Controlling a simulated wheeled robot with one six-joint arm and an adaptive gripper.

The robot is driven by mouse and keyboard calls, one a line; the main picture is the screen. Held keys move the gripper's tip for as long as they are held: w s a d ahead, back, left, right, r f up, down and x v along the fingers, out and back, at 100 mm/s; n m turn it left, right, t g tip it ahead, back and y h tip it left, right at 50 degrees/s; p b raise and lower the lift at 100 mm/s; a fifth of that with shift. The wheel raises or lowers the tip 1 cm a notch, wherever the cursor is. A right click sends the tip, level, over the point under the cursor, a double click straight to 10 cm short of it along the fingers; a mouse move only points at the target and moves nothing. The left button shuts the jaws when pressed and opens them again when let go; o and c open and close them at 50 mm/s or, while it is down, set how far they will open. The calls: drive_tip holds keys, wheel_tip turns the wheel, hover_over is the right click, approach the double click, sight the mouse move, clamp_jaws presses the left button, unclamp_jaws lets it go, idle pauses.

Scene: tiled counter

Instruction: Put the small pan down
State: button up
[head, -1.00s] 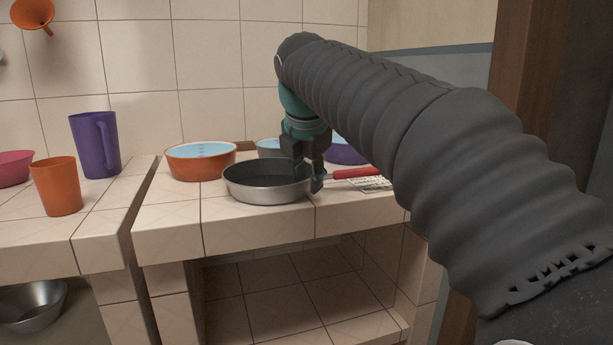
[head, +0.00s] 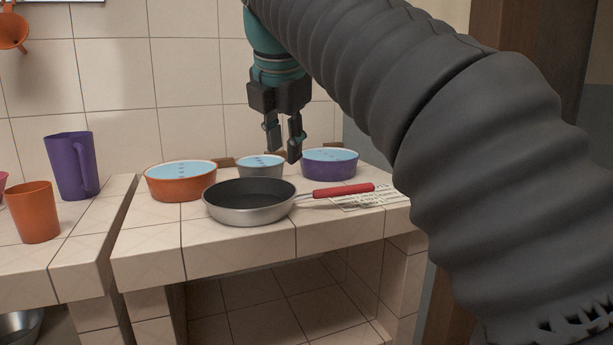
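The small pan (head: 250,214) rests upright on the tiled counter (head: 240,249), near its front edge. It has a dark inside, a silver outer wall and a red handle (head: 344,191) that points right. My gripper (head: 282,157) hangs above and behind the pan's right side, apart from it. Its two fingers point down with a gap between them, and nothing is held.
A printed sheet (head: 368,200) lies by the handle. On the left counter are an orange cup (head: 35,214) and a purple jug (head: 70,168).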

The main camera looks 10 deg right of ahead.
drive_tip(key=s+d+f+m, duration=0.4)
drive_tip(key=f+m, duration=0.3)
drive_tip(key=s+d+f+m, duration=0.5)
drive_tip(key=f+m, duration=0.1)
drive_tip(key=f, duration=0.1)
drive_tip(key=shift+d+f+m, duration=0.15)
drive_tip(key=shift+f+m, duration=0.15)
drive_tip(key=shift+m, duration=0.1)
drive_tip(key=s+d+f+m, duration=0.1)
drive_tip(key=s+f+m, duration=0.2)
drive_tip(key=f, duration=0.3)
drive_tip(key=s+d+f+m, duration=0.1)
drive_tip(key=s+f+m, duration=0.3)
drive_tip(key=f+m, duration=0.1)
drive_tip(key=s+d+f+m, duration=0.2)
drive_tip(key=s+f+m, duration=0.2)
drive_tip(key=f, duration=0.3)
drive_tip(key=shift+f+m+y, duration=0.3)
drive_tip(key=shift+f+m, duration=0.1)
drive_tip(key=shift+m, duration=0.1)
drive_tip(key=shift+d, duration=0.15)
